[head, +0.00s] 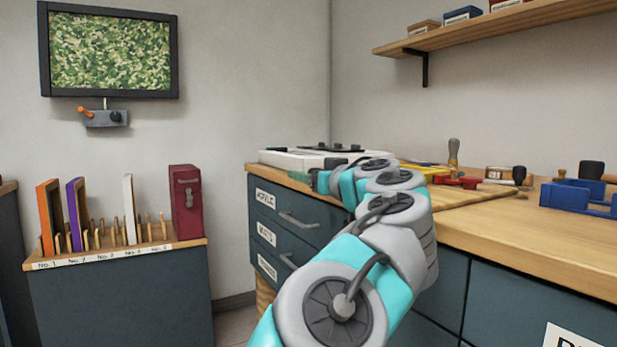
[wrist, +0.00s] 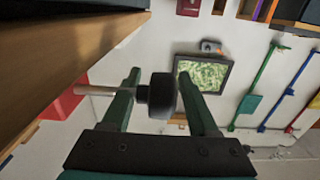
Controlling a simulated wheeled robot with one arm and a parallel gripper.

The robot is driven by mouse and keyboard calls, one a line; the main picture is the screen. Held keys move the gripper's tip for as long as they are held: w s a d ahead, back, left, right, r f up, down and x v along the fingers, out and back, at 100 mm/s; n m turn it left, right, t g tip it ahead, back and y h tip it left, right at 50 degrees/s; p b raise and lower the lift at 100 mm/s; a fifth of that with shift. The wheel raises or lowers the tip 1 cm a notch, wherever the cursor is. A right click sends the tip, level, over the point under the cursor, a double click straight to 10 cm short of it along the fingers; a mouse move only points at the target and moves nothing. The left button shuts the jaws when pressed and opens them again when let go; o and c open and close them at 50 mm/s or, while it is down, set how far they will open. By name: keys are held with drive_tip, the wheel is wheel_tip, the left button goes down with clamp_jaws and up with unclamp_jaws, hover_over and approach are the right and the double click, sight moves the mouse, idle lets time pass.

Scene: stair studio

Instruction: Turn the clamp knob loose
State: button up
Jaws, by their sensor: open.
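A black round knob (wrist: 162,95) on a pale rod sits between the two fingers of my open gripper (wrist: 160,92) in the wrist view. The fingers stand on either side of it, and I cannot tell whether either touches it. The rod runs left past one finger toward a red part (wrist: 64,104), which is partly hidden; how they join is unclear. In the head view my gripper (head: 322,182) is at the far left end of the workbench, small and partly hidden by my arm. I cannot make out the knob there.
The wooden worktop (head: 530,240) holds red and yellow tools (head: 455,182) and a blue holder (head: 575,197). A white-based device (head: 300,157) stands behind my gripper. A rack (head: 110,255) stands at left. A grey unit with an orange handle (head: 107,118) hangs below the wall picture.

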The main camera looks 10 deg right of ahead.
drive_tip(key=shift+a, duration=0.15)
clamp_jaws()
idle(0.4)
